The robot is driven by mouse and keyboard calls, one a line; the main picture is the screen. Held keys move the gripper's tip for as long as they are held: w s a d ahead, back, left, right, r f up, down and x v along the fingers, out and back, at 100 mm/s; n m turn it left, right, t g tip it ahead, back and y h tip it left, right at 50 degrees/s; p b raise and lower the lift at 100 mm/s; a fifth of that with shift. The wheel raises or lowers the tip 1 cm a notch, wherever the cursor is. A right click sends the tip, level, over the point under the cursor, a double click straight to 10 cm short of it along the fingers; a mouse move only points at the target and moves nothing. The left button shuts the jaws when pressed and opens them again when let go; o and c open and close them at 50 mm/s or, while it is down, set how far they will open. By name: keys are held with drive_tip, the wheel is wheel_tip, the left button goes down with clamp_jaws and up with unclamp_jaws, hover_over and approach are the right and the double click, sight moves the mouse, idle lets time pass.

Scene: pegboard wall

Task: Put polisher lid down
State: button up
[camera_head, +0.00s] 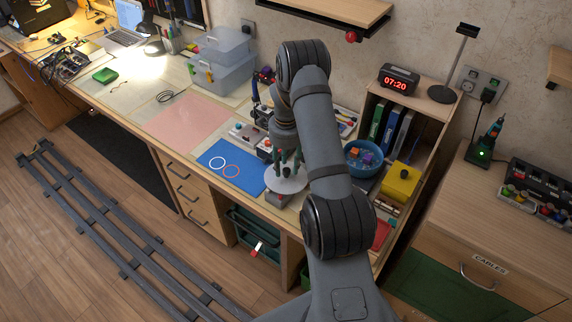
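A light grey round disc (284,181), which looks like the polisher lid, is directly below my gripper (286,166) at the right end of the blue mat (225,164). The mat shows a white ring and an orange ring. My gripper points down, its dark green fingers at or just above the disc. The view does not show whether they touch or grip it. A small grey and red part (278,199) shows under the disc's front edge. My arm hides what lies behind and to the right of the disc.
A pink mat (187,124) lies clear to the left. A blue bowl (364,157) with small blocks and a yellow box (400,182) stand to the right. Clear plastic boxes (222,66) stand near the wall.

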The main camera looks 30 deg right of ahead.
sight(286, 170)
drive_tip(key=shift+r, duration=0.15)
drive_tip(key=shift+r+p, duration=0.25)
drive_tip(key=shift+p, duration=0.25)
wheel_tip(286, 170, up, 12)
drive_tip(key=b, duration=0.2)
drive_tip(key=shift+r+b, duration=0.25)
drive_tip(key=shift+b, duration=0.05)
drive_tip(key=shift+f, duration=0.1)
wheel_tip(286, 170, down, 12)
drive_tip(key=p, duration=0.2)
drive_tip(key=shift+f+p, duration=0.25)
drive_tip(key=shift+p, duration=0.05)
drive_tip(key=shift+f+b, duration=0.5)
drive_tip(key=shift+b, duration=0.15)
drive_tip(key=shift+r+p, duration=0.35)
drive_tip(key=shift+p, duration=0.05)
drive_tip(key=shift+r, duration=0.1)
